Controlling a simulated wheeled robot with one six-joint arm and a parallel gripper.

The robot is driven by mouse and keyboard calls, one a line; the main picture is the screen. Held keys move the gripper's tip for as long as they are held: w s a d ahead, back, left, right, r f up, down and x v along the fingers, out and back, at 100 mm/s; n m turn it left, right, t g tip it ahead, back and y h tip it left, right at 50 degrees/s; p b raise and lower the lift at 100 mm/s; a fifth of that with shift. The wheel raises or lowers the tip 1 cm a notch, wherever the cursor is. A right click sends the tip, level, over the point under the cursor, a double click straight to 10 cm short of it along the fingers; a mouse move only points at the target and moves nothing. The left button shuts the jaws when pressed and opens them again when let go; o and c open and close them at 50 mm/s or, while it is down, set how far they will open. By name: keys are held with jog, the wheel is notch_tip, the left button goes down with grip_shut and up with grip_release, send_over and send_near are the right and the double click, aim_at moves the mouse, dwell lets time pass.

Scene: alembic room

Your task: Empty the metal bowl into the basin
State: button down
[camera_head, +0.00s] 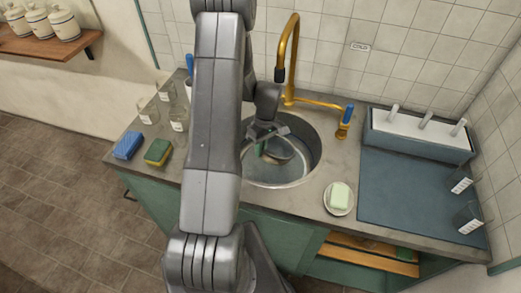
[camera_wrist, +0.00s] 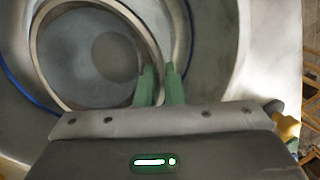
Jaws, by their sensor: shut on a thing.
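The basin (camera_head: 309,165) is a round metal sink set in the grey counter. The metal bowl (camera_head: 291,150) is inside the basin's outline, partly hidden by my arm. In the wrist view the bowl (camera_wrist: 62,58) shows as a round grey vessel with a pale rim, at upper left. My gripper (camera_head: 263,146) is over the basin. In the wrist view its green fingers (camera_wrist: 161,78) are shut on the bowl's right rim. I see no clear loose contents in the bowl. I cannot tell its exact tilt or whether it touches the basin.
A brass tap (camera_head: 291,60) rises behind the basin, with a blue-handled side valve (camera_head: 346,119) to the right. A soap dish (camera_head: 339,198) stands right of the basin. Blue and green-yellow sponges (camera_head: 158,152) and glass jars (camera_head: 178,117) stand left. A blue mat (camera_head: 400,205) lies right.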

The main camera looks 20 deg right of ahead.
jog(key=h+b, duration=0.2)
jog(key=b, duration=0.2)
jog(key=shift+a+t+h, duration=0.1)
jog(key=shift+t+h, duration=0.3)
jog(key=shift+h+b, duration=0.4)
jog(key=shift+b, duration=0.4)
jog(key=shift+b, duration=0.3)
jog(key=shift+r+h, duration=0.2)
jog(key=shift+h, duration=0.1)
jog(key=shift+r, duration=0.1)
notch_tip(320, 180, up, 5)
jog(key=w+a+p, duration=0.2)
jog(key=p, duration=0.1)
jog(key=shift+a+r, duration=0.15)
jog(key=shift+a, duration=0.1)
